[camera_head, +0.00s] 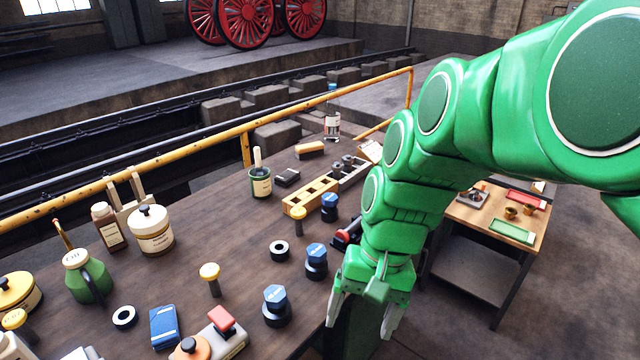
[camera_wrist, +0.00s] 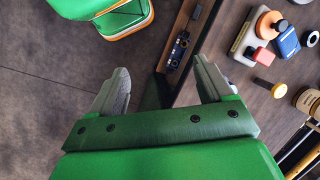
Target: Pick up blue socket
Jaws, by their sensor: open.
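Three blue-topped, dark-based sockets stand upright along the right part of the workbench in the head view. The nearest blue socket (camera_head: 276,305) is at the front, another blue socket (camera_head: 316,260) is behind it, and the farthest blue socket (camera_head: 329,207) is by a wooden block. My gripper (camera_head: 362,310) is open and empty, pointing down just right of the bench's edge, to the right of the nearest socket and apart from it. I cannot make out a blue socket there.
The workbench (camera_head: 225,240) also bears a blue box (camera_head: 164,328), a red-topped block (camera_head: 222,325), yellow-knobbed pieces (camera_head: 210,278), rings (camera_head: 279,250), a green oil can (camera_head: 88,277) and jars. A small side table (camera_head: 470,218) with trays stands at right. A yellow rail (camera_head: 200,152) runs behind.

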